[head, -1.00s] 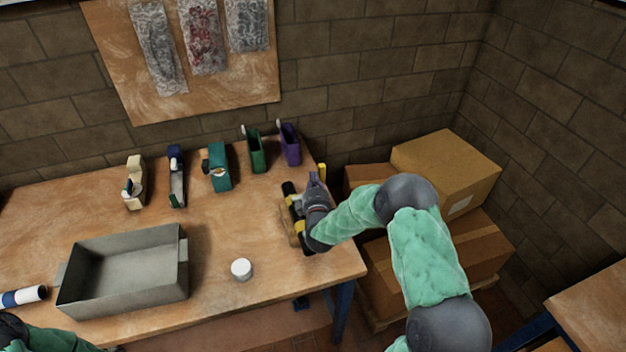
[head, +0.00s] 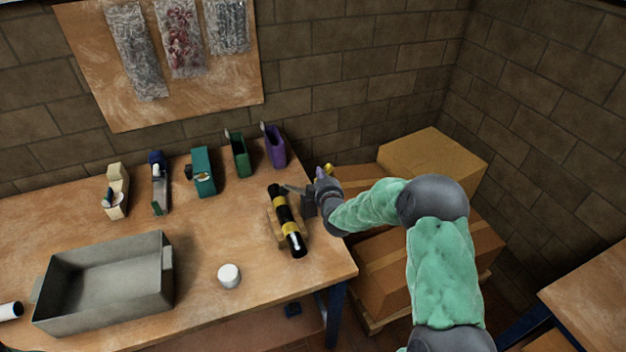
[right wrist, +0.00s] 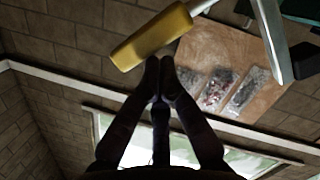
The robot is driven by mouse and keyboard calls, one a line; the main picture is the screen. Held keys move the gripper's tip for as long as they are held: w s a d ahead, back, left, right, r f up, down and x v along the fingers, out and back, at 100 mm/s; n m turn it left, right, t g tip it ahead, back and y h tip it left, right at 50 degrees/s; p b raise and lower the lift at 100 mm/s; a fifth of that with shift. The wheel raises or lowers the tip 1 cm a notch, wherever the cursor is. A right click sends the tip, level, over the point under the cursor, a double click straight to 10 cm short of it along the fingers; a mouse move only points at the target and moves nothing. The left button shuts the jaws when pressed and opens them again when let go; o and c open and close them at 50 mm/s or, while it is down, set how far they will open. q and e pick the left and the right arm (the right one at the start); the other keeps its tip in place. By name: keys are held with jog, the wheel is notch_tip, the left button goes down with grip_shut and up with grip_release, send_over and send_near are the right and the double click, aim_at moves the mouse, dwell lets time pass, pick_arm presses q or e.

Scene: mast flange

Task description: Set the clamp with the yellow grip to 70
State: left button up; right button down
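A black cylinder with yellow bands (head: 288,222) lies in a wooden cradle near the table's right end. A grey metal piece sticks out at its upper right, beside my right gripper (head: 318,188). The clamp's yellow grip (head: 329,169) shows just beyond that gripper. In the right wrist view the yellow grip (right wrist: 152,36) lies slantwise right at the tips of my right gripper (right wrist: 159,66). The fingers are together, with no grip visible between them; whether they touch it I cannot tell. No scale or number is readable. My left gripper is out of view.
A grey metal tray (head: 108,283) and a white round lid (head: 229,275) are on the table (head: 200,235). Several coloured holders, including a purple one (head: 275,147), stand along the back. Cardboard boxes (head: 433,160) are stacked right of the table.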

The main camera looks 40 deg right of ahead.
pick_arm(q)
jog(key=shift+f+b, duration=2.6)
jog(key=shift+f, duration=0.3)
pick_arm(e)
jog(key=shift+s+d+f+m+y, duration=0.25)
jog(key=shift+d+f+m+y, duration=0.1)
jog(key=shift+d+f+m, duration=0.55)
jog(key=shift+s+d+f+m+y, duration=0.2)
jog(key=shift+d+f+m+y, duration=0.15)
jog(key=shift+d+f+m, duration=0.5)
jog(key=shift+d+r, duration=0.2)
jog(key=shift+r, duration=0.2)
